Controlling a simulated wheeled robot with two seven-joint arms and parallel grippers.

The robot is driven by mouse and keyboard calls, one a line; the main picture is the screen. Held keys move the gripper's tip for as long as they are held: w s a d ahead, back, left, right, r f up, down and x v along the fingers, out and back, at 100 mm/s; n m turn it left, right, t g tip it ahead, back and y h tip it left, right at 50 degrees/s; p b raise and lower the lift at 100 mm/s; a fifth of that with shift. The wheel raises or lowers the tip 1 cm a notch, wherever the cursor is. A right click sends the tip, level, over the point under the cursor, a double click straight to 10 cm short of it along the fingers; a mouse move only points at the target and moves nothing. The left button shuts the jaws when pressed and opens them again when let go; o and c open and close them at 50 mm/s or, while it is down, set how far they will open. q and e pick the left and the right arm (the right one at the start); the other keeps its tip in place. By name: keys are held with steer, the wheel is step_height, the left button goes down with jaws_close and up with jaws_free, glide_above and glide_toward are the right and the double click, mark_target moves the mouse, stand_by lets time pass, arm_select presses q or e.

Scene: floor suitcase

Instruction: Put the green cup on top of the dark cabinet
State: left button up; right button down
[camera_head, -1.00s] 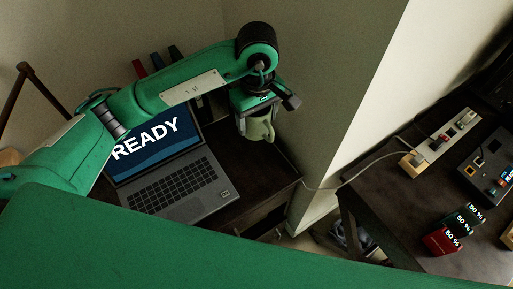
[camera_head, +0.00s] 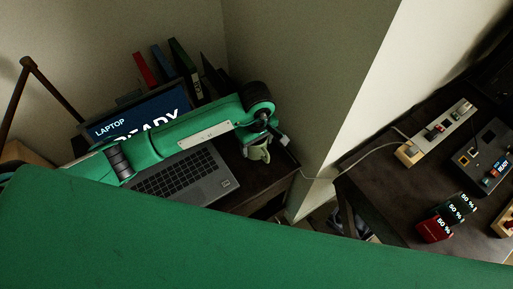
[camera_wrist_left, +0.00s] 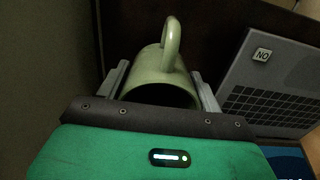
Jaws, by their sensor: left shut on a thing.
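The pale green cup (camera_head: 262,153) is in my left gripper (camera_head: 256,145), over the right part of the dark cabinet (camera_head: 262,182), beside the laptop. In the left wrist view the cup (camera_wrist_left: 158,82) sits between the two grey fingers, with its handle pointing up in the picture. My left gripper (camera_wrist_left: 160,92) is shut on it. I cannot tell whether the cup's base touches the cabinet top. My right gripper is not in view.
An open laptop (camera_head: 185,178) takes up the middle of the cabinet top. Several binders (camera_head: 180,60) stand behind it. A wall corner (camera_head: 305,150) rises close to the right of the cup. Another dark table (camera_head: 390,190) at the right holds a power strip (camera_head: 440,133).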

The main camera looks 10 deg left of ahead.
mark_target(257, 150)
arm_select(q)
step_height(257, 150, down, 4)
steer(key=shift+r+p, duration=0.25)
steer(key=shift+p, duration=0.05)
steer(key=shift+f, duration=0.25)
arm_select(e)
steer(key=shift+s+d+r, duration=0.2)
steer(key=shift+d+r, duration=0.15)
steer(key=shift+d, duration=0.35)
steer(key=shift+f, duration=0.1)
arm_select(q)
steer(key=shift+f, duration=0.2)
steer(key=o, duration=1.2)
steer(key=shift+c, duration=0.2)
steer(key=shift+r, duration=0.15)
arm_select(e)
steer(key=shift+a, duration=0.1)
